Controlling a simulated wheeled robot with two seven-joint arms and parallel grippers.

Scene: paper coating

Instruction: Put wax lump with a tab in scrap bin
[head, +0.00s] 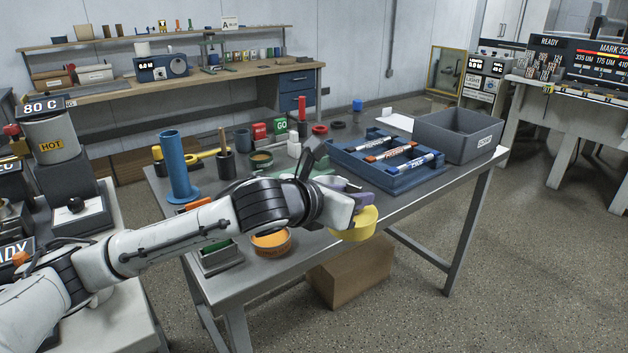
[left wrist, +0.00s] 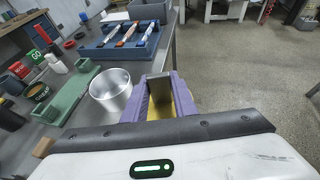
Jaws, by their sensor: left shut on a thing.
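The yellow wax lump (head: 356,225) is a round piece held at the table's front edge in the head view. My left gripper (head: 350,203) is shut on it, seemingly by its tab, though the fingers hide the grip itself. In the left wrist view the purple fingers (left wrist: 172,98) cover most of the lump, and a little yellow shows around them. The grey scrap bin (head: 462,136) stands at the table's right end, beyond and to the right of the gripper. It also shows at the top of the left wrist view (left wrist: 148,10). My right gripper is not in view.
A blue tray (head: 400,180) with several labelled rods lies between gripper and bin. A metal cup (left wrist: 112,92) stands left of the fingers in the left wrist view. An orange round container (head: 271,243) and a blue cylinder (head: 178,165) stand further left.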

